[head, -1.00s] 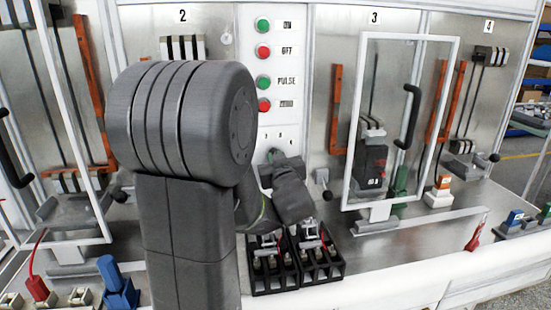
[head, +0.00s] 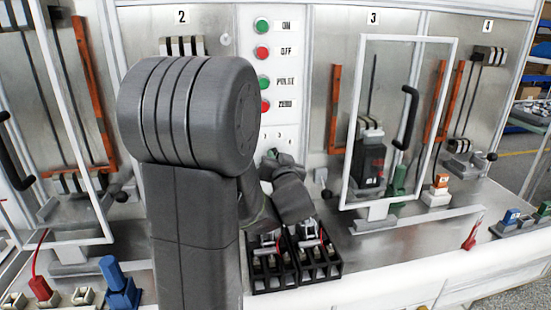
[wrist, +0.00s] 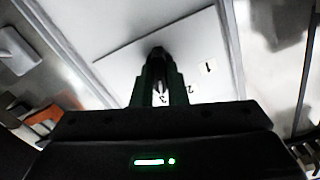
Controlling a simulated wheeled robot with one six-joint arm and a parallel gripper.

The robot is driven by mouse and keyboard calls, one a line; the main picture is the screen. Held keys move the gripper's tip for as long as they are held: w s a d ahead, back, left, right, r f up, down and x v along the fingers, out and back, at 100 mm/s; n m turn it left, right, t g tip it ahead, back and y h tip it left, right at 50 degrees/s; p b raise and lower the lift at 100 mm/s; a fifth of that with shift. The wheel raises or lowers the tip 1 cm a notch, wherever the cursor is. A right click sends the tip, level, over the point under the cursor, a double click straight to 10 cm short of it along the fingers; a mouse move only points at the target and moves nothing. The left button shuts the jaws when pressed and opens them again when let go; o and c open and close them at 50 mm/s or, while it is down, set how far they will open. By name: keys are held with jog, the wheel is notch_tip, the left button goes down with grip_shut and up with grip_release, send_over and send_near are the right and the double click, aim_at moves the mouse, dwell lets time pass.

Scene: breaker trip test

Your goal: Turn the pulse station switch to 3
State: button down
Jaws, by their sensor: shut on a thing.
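The pulse station switch (wrist: 157,53) is a small dark knob on a pale panel in the wrist view. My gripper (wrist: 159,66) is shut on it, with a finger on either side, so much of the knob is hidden. The printed numbers 1 (wrist: 209,68), 2 and 3 (wrist: 163,99) lie beside the fingers, with 3 partly behind them. Which number the knob points to, I cannot tell. In the head view my gripper (head: 270,157) is at the panel below the number marks, and my arm covers part of it.
Green and red buttons (head: 263,53) stand in a column above the switch. Two black racks (head: 270,287) sit just below my wrist. A white-framed clear door (head: 347,120) stands to the right, beside a small black lever.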

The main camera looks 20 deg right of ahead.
jog(key=c, duration=1.4)
grip_release()
jog(key=shift+c, duration=0.2)
jog(key=shift+s, duration=0.1)
jog(key=b+v, duration=0.1)
jog(key=v, duration=1.2)
jog(key=shift+s, duration=0.35)
jog(key=shift+w, duration=0.1)
jog(key=p+x, duration=0.1)
jog(key=x, duration=1.2)
jog(key=shift+w, duration=0.35)
